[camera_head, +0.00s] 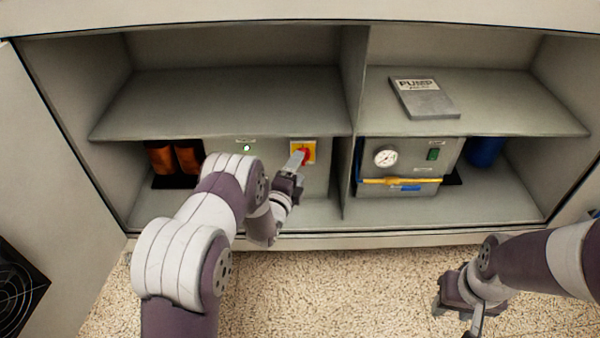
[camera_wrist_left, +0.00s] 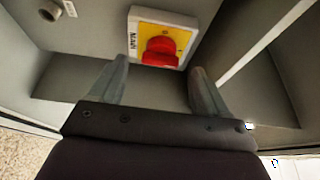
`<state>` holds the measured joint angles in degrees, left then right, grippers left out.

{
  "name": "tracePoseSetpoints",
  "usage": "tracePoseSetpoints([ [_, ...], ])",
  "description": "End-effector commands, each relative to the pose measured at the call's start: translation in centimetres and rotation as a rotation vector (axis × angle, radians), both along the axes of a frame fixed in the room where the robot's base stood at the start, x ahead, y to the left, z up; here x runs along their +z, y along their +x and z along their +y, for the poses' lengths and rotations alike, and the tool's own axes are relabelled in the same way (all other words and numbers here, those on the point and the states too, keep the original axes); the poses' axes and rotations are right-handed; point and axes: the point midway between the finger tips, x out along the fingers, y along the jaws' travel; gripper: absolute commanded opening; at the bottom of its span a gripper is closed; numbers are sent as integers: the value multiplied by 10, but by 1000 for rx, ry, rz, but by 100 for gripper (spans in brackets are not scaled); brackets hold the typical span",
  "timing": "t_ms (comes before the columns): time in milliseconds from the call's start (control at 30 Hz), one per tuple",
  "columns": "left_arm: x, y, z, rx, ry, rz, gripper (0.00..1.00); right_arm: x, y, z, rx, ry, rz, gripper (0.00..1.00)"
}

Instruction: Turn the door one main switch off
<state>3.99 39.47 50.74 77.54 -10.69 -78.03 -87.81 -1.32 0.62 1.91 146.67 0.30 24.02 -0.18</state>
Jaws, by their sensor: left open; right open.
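The main switch (camera_head: 309,148) is a red knob on a yellow plate, mounted on the back panel of the left lower cabinet compartment. In the left wrist view the red knob (camera_wrist_left: 160,51) sits ahead of and between my two fingers, with a label reading MAIN at the plate's left side. My left gripper (camera_head: 295,160) is open in front of the switch and partly covers it in the head view. In the wrist view (camera_wrist_left: 160,80) no contact with the knob is clear. My right gripper (camera_head: 459,318) is open and empty, low over the floor at the right.
Orange-brown parts (camera_head: 174,159) stand further left. A divider (camera_head: 349,190) separates the pump compartment, with its gauge (camera_head: 386,157) and yellow bar (camera_head: 400,181). A shelf (camera_head: 230,103) lies above; a PUMP booklet (camera_head: 424,98) rests right.

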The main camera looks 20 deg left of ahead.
Motion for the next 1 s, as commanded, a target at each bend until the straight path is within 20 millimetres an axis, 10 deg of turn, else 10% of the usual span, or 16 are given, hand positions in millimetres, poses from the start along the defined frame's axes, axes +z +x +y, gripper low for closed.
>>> tracePoseSetpoints([
  [467, 0, 28, -3, 0, -1, 1, 77, -14, 0, 0, 0, 0, 0, 43],
  [667, 0, 27, -3, 0, -1, 1, 20, -14, 0, 0, 0, 0, 0, 43],
  [1000, -1, 27, -3, 0, -42, -11, 21, -17, 0, 0, 0, 0, 0, 43],
])
